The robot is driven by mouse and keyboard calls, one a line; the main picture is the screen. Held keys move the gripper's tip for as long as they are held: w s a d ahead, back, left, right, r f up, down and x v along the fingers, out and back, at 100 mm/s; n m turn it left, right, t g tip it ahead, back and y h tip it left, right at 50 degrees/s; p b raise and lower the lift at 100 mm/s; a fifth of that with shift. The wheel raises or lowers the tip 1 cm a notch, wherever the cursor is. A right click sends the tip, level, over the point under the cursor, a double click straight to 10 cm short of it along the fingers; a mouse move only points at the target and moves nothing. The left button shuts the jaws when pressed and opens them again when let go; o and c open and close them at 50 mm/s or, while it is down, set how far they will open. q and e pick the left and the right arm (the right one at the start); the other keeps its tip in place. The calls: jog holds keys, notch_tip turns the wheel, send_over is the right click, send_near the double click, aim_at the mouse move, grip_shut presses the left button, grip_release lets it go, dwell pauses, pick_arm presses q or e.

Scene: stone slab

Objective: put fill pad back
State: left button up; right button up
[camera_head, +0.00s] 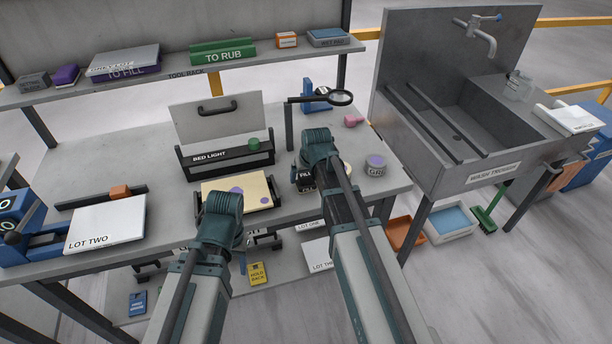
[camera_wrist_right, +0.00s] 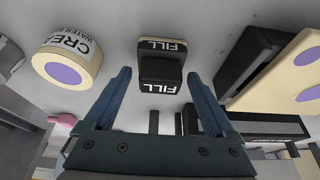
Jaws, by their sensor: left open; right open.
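In the right wrist view, a black fill pad (camera_wrist_right: 161,71) with white FILL lettering lies on the grey slab, a pale band along its far edge. My right gripper (camera_wrist_right: 159,76) is open, a blue finger on either side of the pad, with visible gaps. In the head view, my right wrist (camera_head: 318,143) hangs over the slab and covers its fingers. A black piece with white letters (camera_head: 304,179) shows partly beside it; I cannot tell whether it is the pad. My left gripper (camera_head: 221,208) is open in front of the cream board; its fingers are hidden.
A sink stands right.

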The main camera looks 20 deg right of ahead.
jog(key=p+v, duration=1.1)
jog(key=v, duration=0.1)
pick_arm(q)
notch_tip(320, 180, up, 11)
jog(key=shift+r, duration=0.15)
pick_arm(e)
jog(key=s+a+n+g, duration=0.1)
jog(key=s+a+g, duration=0.1)
jog(key=s+a, duration=0.4)
jog(key=s+a+f+n+g+h, duration=0.1)
jog(key=s+a+n+g, duration=0.1)
jog(key=s+a, duration=0.5)
jog(key=s+g, duration=0.1)
jog(key=s, duration=0.5)
jog(key=shift+s+a+h, duration=0.2)
jog(key=shift+a+h, duration=0.05)
jog(key=shift+h, duration=0.05)
jog(key=shift+f, duration=0.15)
pick_arm(q)
jog(key=shift+f, duration=0.2)
pick_arm(e)
jog(key=shift+f, duration=0.2)
pick_arm(q)
jog(key=shift+o, duration=0.2)
